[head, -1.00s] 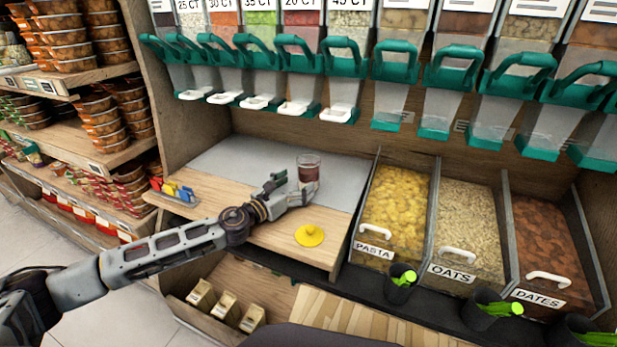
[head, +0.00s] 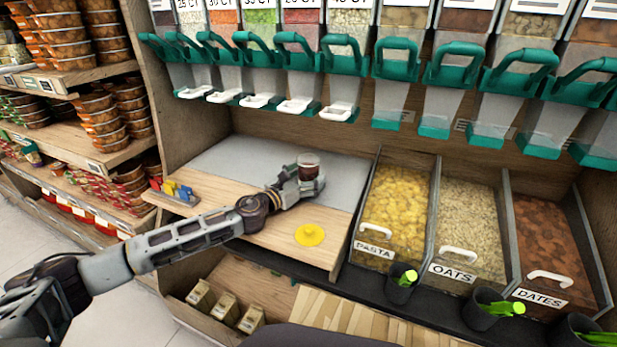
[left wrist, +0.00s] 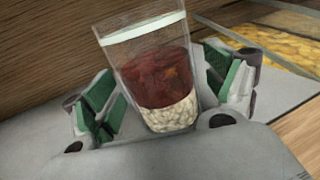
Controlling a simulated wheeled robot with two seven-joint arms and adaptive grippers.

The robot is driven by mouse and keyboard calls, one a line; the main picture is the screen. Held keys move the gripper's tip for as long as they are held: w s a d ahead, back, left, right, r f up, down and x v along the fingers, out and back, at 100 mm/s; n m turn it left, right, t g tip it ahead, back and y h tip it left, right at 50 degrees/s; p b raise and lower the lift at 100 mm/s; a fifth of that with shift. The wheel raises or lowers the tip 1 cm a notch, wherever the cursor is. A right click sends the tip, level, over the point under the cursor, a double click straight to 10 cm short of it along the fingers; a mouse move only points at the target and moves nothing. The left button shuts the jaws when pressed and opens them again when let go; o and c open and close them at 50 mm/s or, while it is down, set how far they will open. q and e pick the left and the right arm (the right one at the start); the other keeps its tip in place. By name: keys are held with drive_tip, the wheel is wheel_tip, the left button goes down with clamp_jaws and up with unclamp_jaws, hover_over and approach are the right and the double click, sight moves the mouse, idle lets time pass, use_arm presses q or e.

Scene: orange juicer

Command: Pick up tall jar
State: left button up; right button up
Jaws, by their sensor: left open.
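The tall jar (head: 308,161) is a clear container with dark red contents, standing on the grey mat at the back of the wooden counter. In the left wrist view the jar (left wrist: 157,75) shows red contents above a pale, bean-like layer, and it looks tilted in the picture. My left gripper (head: 306,181) is open around the jar in the head view. Its green-padded fingers stand on either side of the jar in the left wrist view (left wrist: 165,95), with visible gaps. The jar's lower part is partly hidden by the gripper in the head view. My right gripper is not in view.
A yellow lid (head: 309,235) lies on the wooden counter (head: 270,237) in front of the jar. A small tray with colored items (head: 175,192) is at the left. The pasta bin (head: 395,210) stands to the right, and dispensers with green handles (head: 290,50) hang above.

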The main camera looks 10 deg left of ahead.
use_arm(q)
drive_tip(key=shift+w+d, duration=0.2)
drive_tip(key=shift+w, duration=0.1)
drive_tip(key=shift+c, duration=0.3)
